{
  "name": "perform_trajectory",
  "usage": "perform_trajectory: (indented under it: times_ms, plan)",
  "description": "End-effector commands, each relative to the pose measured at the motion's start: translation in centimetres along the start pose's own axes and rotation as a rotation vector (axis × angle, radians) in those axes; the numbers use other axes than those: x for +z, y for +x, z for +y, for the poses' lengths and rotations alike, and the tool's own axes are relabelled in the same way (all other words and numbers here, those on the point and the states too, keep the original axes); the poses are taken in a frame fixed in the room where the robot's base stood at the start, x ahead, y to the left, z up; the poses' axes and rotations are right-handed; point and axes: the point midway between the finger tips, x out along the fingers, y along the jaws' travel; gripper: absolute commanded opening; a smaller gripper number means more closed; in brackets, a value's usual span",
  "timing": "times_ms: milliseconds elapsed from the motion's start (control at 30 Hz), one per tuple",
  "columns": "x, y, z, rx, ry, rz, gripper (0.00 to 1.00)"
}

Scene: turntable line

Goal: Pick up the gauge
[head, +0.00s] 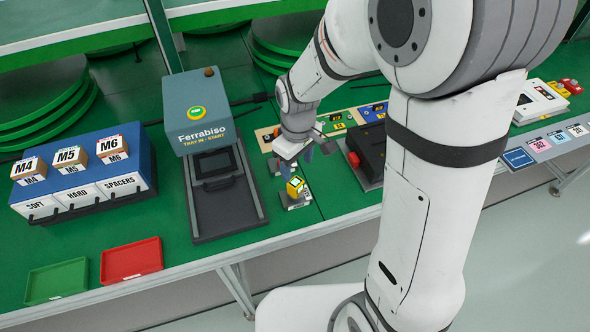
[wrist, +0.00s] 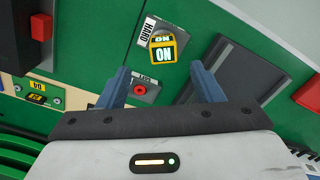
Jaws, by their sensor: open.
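The gauge appears to be the small yellow and black block (head: 295,186) on a grey plate near the front edge of the green table. In the wrist view the block (wrist: 163,47) shows "NO" lettering and sits just beyond the fingertips, on the plate marked HARD. My gripper (head: 295,158) is open and empty, above and slightly behind the block in the head view. In the wrist view its blue fingers (wrist: 158,73) stand apart, with nothing between them at their own height. The block's underside is hidden.
A grey plate marked SOFT with a red button (wrist: 139,90) lies below the fingers. The Ferrabiso tray machine (head: 200,112) stands left of the block, and a black box (head: 367,148) right. Green (head: 57,281) and red (head: 131,260) trays lie at front left.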

Motion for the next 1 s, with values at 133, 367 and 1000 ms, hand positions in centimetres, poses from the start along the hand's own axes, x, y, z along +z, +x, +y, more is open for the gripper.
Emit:
perform_trajectory:
  times_ms: [133,367,1000]
  plan:
    - [-0.4,1.3,-0.2,-0.004,-0.022,-0.007,0.6]
    - [-0.2,3.8,-0.3,-0.004,-0.02,-0.008,0.6]
    - [-0.2,8.2,-0.5,-0.002,-0.018,-0.004,0.57]
